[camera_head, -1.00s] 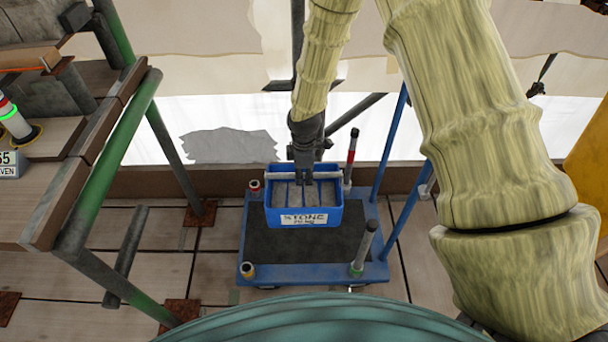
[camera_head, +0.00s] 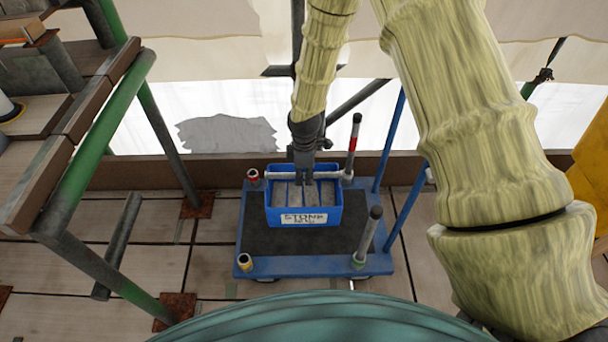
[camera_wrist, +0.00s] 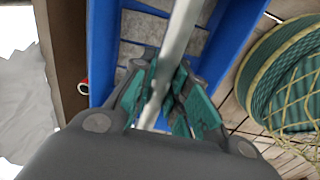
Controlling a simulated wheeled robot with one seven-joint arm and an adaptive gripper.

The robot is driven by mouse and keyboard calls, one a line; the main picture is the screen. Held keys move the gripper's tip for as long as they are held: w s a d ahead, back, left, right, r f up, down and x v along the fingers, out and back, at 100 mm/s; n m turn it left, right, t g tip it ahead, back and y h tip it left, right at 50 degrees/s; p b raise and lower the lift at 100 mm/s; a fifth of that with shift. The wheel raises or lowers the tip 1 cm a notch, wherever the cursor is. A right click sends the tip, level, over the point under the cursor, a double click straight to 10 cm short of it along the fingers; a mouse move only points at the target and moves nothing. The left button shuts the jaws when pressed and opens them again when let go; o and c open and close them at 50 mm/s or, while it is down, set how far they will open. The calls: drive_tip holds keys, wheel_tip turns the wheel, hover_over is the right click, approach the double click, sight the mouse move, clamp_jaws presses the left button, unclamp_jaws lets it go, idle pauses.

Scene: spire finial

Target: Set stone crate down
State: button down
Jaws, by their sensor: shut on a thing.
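The stone crate (camera_head: 304,217) is a blue box with a white label reading STONE and grey stone blocks inside. A pale bar handle (camera_head: 262,175) spans its top. My gripper (camera_head: 304,180) is shut on this handle from above. In the wrist view the teal finger pads of my gripper (camera_wrist: 163,95) close around the handle (camera_wrist: 184,30), with the blue crate wall (camera_wrist: 103,45) beside it. The crate is over the back part of a blue trolley (camera_head: 300,266) with a dark mat. I cannot tell whether its underside touches the mat.
The trolley has short corner posts, including a red-banded post (camera_head: 353,148) at back right and a grey post (camera_head: 368,235) at front right. Green scaffold rails (camera_head: 95,150) stand at the left. The mat's front is clear.

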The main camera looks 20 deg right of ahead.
sight(304, 199)
drive_tip(key=shift+f+b, duration=4.15)
drive_tip(key=shift+f, duration=1.3)
drive_tip(key=c, duration=1.3)
unclamp_jaws()
